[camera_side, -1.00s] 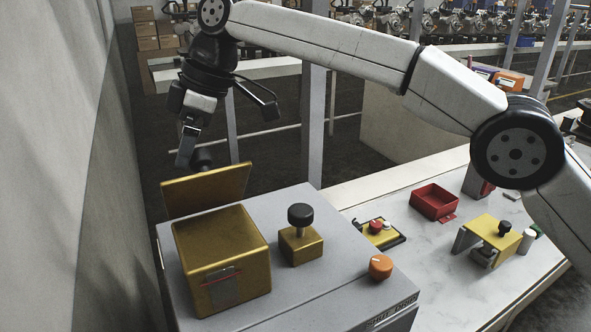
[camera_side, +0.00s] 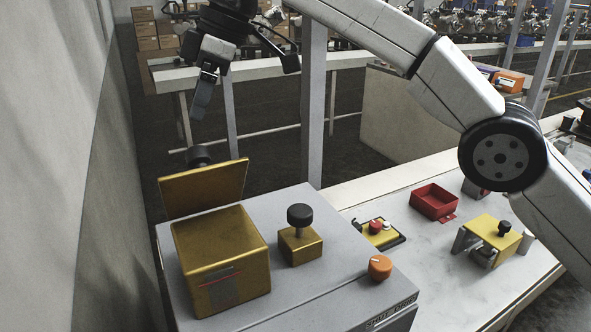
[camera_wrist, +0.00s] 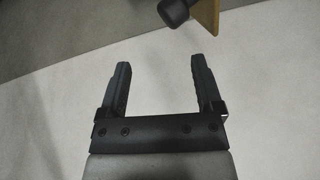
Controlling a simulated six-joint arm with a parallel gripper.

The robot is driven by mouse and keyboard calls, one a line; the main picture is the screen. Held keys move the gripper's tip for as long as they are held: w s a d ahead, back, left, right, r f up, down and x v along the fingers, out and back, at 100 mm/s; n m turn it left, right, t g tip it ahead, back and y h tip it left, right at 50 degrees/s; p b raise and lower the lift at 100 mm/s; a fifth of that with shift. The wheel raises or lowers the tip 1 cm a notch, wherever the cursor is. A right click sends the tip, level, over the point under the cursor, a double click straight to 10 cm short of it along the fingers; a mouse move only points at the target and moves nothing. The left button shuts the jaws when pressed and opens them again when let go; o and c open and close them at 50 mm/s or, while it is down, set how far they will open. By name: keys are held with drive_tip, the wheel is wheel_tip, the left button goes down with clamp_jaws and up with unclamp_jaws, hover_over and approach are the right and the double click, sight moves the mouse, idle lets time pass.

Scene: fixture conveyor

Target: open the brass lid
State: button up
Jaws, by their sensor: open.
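The brass lid (camera_side: 204,189) stands raised and tilted back at the rear edge of the brass box (camera_side: 232,262). A black knob (camera_side: 199,156) on the lid's far side shows just above its top edge. The knob (camera_wrist: 174,12) and a strip of the lid (camera_wrist: 206,15) also show at the top of the wrist view. My gripper (camera_side: 201,110) hangs above and behind the lid, clear of it. In the wrist view my gripper (camera_wrist: 157,78) has its two dark fingers wide apart with nothing between them. The inside of the box is not visible.
A brass block with a black knob (camera_side: 300,215) and an orange dial (camera_side: 380,267) are on the grey cabinet (camera_side: 335,280). A red bin (camera_side: 434,202), a button box (camera_side: 379,233) and a yellow bracket (camera_side: 495,232) stand to the right. A wall rises at left.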

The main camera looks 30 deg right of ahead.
drive_tip(key=c, duration=0.5)
drive_tip(key=shift+w+a+f, duration=0.15)
drive_tip(key=shift+w+f, duration=0.05)
drive_tip(key=shift+w, duration=0.15)
clamp_jaws()
drive_tip(key=w+d+f+t+y, duration=0.2)
drive_tip(key=w+d+f+t, duration=0.1)
drive_tip(key=w+f+t, duration=0.75)
drive_tip(key=s+d+f+n+t, duration=0.1)
drive_tip(key=s+d+t, duration=0.3)
drive_tip(key=d+t, duration=0.15)
drive_tip(key=s+d+n+t+y, duration=0.1)
drive_tip(key=s+d+n+t, duration=0.1)
drive_tip(key=s+d, duration=0.5)
drive_tip(key=s+a+f+n+g+y, duration=0.2)
drive_tip(key=s+a+n+y, duration=0.2)
drive_tip(key=s+n, duration=0.3)
drive_tip(key=s+a+f+n+g+y, duration=0.2)
drive_tip(key=s+a+f+n+y, duration=0.1)
drive_tip(key=s+n, duration=0.4)
drive_tip(key=s+a+y, duration=0.1)
drive_tip(key=s+y, duration=0.1)
drive_tip(key=s, duration=0.1)
drive_tip(key=shift+g, duration=0.3)
